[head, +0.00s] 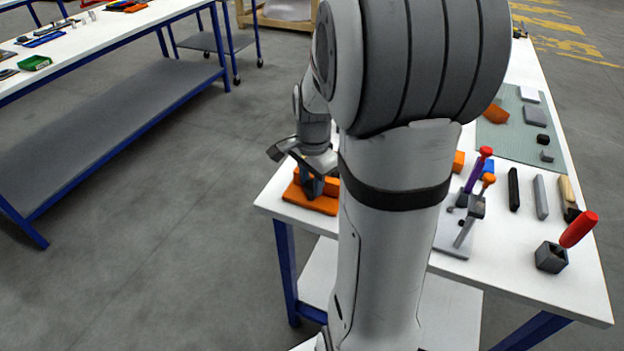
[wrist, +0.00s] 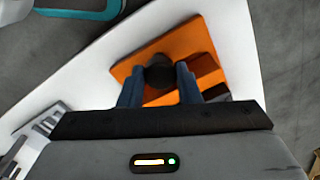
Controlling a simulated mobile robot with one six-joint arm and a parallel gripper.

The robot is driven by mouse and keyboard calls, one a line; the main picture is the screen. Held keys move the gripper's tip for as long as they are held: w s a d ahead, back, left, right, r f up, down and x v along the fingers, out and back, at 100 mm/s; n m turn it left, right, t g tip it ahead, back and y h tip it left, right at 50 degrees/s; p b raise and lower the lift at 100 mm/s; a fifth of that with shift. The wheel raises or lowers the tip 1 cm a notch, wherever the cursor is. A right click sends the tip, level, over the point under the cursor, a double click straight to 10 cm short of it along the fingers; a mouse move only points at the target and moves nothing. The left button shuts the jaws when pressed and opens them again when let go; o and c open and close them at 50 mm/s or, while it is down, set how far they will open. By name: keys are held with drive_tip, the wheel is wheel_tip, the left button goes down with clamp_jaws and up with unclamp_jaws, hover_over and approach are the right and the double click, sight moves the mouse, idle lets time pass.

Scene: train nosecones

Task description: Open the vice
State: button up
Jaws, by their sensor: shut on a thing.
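The vice (head: 318,205) is orange and sits near the left corner of the white table. In the wrist view its flat orange body (wrist: 198,42) lies below my gripper, with a dark round part (wrist: 160,77) in the middle. My gripper (wrist: 158,80) has its two blue fingers on either side of this dark part and is shut on it. In the head view my gripper (head: 312,182) points down onto the vice. My arm hides the vice's right side there, and the gripper body covers its near part in the wrist view.
A green mat (head: 515,135) with small parts lies behind. Open floor is left of the table.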

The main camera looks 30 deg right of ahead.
sight(312, 184)
drive_tip(key=shift+w, duration=0.1)
drive_tip(key=shift+r+n, duration=0.1)
drive_tip(key=shift+n, duration=3.2)
drive_tip(key=shift+d, duration=0.1)
drive_tip(key=o, duration=0.7)
wheel_tip(312, 184, up, 8)
drive_tip(key=shift+d+f, duration=0.1)
drive_tip(key=s+a+n+t+p, duration=0.2)
drive_tip(key=s+a+n, duration=0.6)
drive_tip(key=s+a, duration=0.4)
drive_tip(key=shift+s+a+r+n, duration=0.25)
drive_tip(key=shift+r+n, duration=0.15)
